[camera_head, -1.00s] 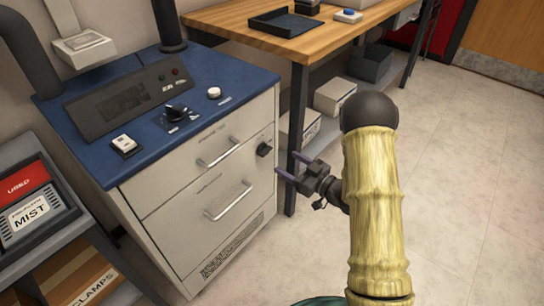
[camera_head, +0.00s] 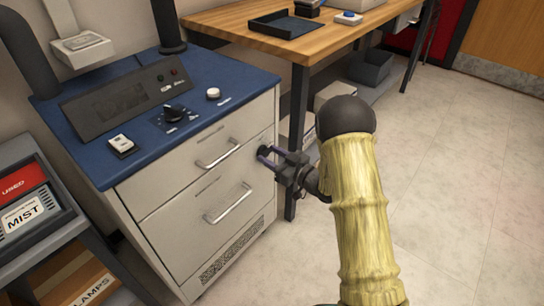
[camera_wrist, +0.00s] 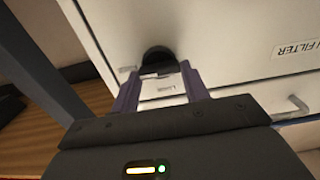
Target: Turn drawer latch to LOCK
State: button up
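The drawer latch is a small black knob (camera_head: 263,152) on the right edge of the cream cabinet front, beside the upper drawer. In the wrist view the dark latch (camera_wrist: 158,60) lies just beyond my fingertips, roughly centred between them. My gripper (camera_head: 267,155) is open, its two purple fingers pointing at the latch and partly covering it. In the wrist view the fingers (camera_wrist: 157,85) stand apart with a small pale label visible between them. I cannot tell whether the fingers touch the latch. Its pointing direction is hidden.
The cabinet (camera_head: 160,215) has two drawers with bar handles; the upper handle (camera_head: 218,155) is left of the latch. A wooden table (camera_head: 290,45) with a dark leg (camera_head: 296,130) stands close right of the cabinet. Open floor (camera_head: 450,180) lies to the right.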

jog(key=shift+n, duration=0.4)
jog(key=shift+c, duration=0.4)
jog(key=n+b, duration=0.1)
jog(key=n, duration=0.2)
jog(key=shift+f+b, duration=0.1)
jog(key=shift+b, duration=0.3)
jog(key=shift+s+a+f+n+b, duration=0.1)
jog(key=shift+n+b, duration=2.8)
jog(key=shift+n, duration=0.65)
jog(key=shift+s+f+n+b, duration=0.1)
jog(key=shift+n+b, duration=2.75)
jog(key=shift+n, duration=0.7)
jog(key=o, duration=1)
jog(key=shift+r, duration=0.1)
